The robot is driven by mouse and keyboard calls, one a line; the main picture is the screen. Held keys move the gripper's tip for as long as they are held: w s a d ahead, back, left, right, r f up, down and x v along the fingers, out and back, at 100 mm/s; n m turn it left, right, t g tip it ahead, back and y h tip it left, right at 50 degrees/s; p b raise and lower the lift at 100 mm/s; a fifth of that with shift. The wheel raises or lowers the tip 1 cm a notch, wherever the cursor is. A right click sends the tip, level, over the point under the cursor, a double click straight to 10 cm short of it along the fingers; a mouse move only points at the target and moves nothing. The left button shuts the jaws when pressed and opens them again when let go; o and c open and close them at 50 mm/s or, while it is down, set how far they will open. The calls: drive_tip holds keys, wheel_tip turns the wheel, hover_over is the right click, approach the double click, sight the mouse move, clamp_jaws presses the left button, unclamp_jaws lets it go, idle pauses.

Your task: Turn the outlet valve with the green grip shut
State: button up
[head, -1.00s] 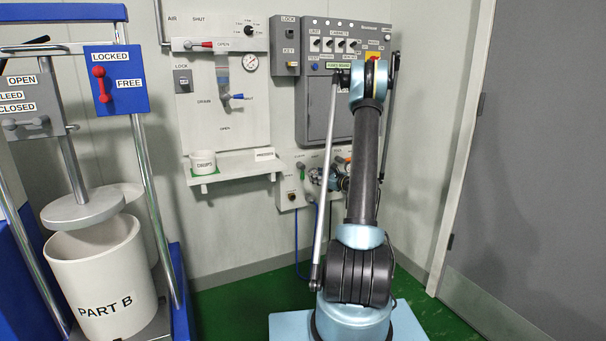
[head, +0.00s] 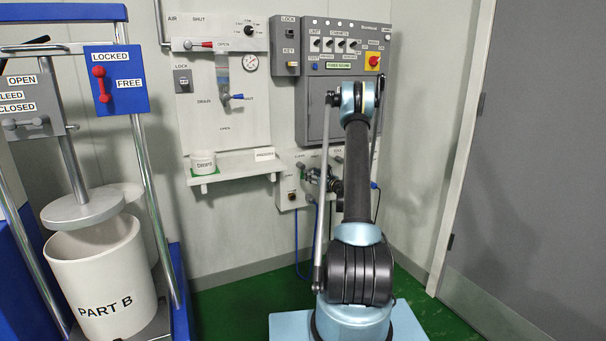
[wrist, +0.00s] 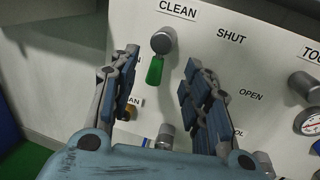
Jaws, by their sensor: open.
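The outlet valve's green grip (wrist: 154,71) hangs downward from a round grey hub (wrist: 163,40) on a pale panel in the wrist view. The sign CLEAN is above it; SHUT is to its upper right and OPEN to its lower right. My gripper (wrist: 163,60) is open, with one finger to the left and one to the right of the grip in the picture. I see no contact with it, and the depth between them is hard to judge. In the head view my gripper (head: 308,174) is at the low wall panel, and I cannot make out the green grip there.
Another knob (wrist: 306,86) sits at the right edge of the wrist view. A brass fitting (wrist: 131,113) and a grey fitting (wrist: 166,135) are below the grip. In the head view, a shelf with a DRIPS cup (head: 203,161) is left of the panel.

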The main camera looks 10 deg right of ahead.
drive_tip(key=x, duration=0.8)
drive_tip(key=shift+w+a, duration=0.15)
drive_tip(key=shift+w, duration=0.1)
drive_tip(key=shift+a, duration=0.1)
drive_tip(key=c, duration=0.9)
